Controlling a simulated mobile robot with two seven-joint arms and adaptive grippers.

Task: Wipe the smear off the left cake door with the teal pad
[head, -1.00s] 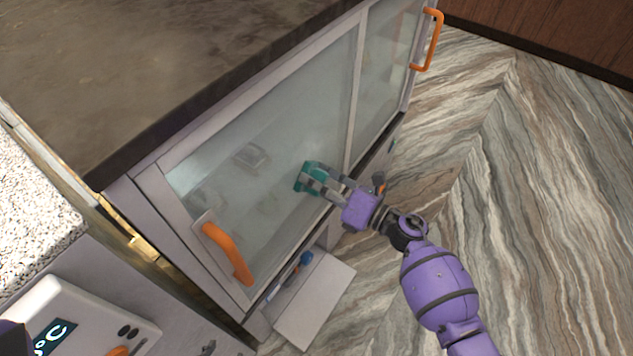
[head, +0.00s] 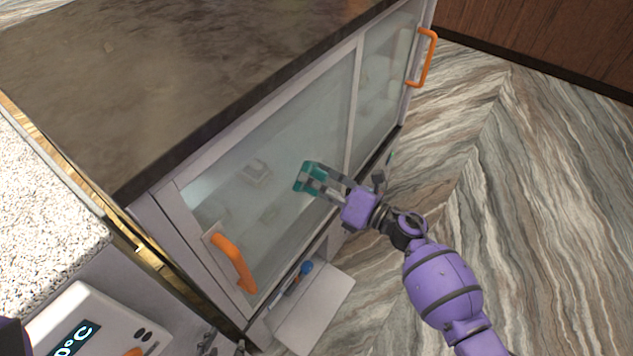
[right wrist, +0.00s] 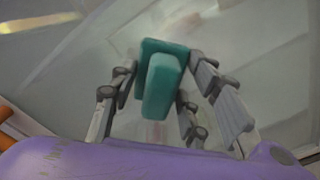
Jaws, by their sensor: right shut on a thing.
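The left cake door (head: 275,165) is a grey-framed glass panel with an orange handle (head: 233,262) at its lower left. My right gripper (head: 316,182) is shut on the teal pad (head: 303,177) at the right part of this glass. The pad also shows between the fingers in the right wrist view (right wrist: 161,85). It appears to be against the glass, but contact is hard to confirm. Pale streaks show on the glass around it; I cannot separate a smear from reflections. My left gripper (head: 223,344) shows only as separated grey fingertips at the bottom edge, apparently open and empty.
The right door (head: 385,85) has its own orange handle (head: 424,58). A dark countertop (head: 170,80) overhangs the doors. Below is a pale shelf (head: 315,308) with a blue-ended tool (head: 306,268). A white device with a display (head: 85,325) stands lower left. The floor at right is clear.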

